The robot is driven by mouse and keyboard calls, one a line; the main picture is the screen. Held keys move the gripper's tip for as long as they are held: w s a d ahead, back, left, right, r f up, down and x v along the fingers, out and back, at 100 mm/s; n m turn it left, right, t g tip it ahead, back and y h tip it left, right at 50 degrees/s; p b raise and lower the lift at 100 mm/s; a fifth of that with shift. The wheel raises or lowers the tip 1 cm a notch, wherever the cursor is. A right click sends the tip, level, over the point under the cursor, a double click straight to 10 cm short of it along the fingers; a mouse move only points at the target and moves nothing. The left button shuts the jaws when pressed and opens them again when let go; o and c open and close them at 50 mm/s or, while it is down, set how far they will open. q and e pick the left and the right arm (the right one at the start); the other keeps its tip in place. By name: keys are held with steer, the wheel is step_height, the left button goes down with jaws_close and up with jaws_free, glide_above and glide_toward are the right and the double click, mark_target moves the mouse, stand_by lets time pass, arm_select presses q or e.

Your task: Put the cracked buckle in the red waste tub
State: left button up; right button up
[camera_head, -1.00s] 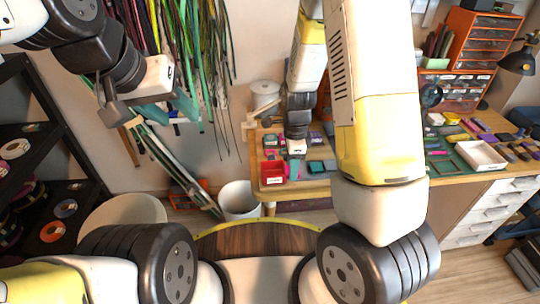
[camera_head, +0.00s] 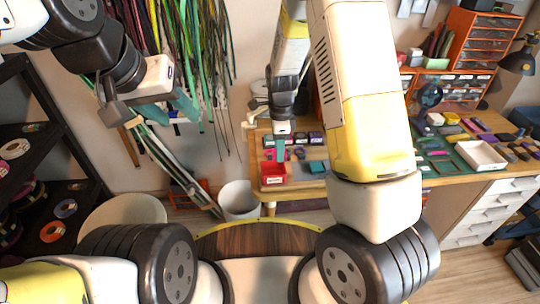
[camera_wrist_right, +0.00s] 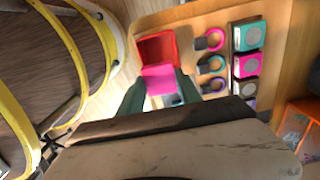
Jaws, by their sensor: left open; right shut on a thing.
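The red waste tub (camera_head: 272,174) stands at the left front corner of the workbench. It also shows in the right wrist view (camera_wrist_right: 142,50), open and just beyond my right fingertips. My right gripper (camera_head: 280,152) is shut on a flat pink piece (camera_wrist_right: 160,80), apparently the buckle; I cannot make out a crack. In the right wrist view the pink piece overlaps the near part of the tub, held above or just beside it; the height is unclear. In the head view the piece is not clearly visible. My left gripper (camera_head: 168,110) is open and empty before the hanging cords.
Several coloured boxes and ring-shaped pieces (camera_wrist_right: 210,64) lie on the workbench (camera_head: 440,178) beside the tub. A white tray (camera_head: 481,156) lies further right. A white bin (camera_head: 238,199) stands on the floor below the bench's left end. Cords (camera_head: 190,55) hang on the wall.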

steer(key=shift+f, duration=0.2)
steer(key=o, duration=1.4)
step_height(320, 180, up, 7)
steer(key=shift+f, duration=0.1)
steer(key=shift+r, duration=0.5)
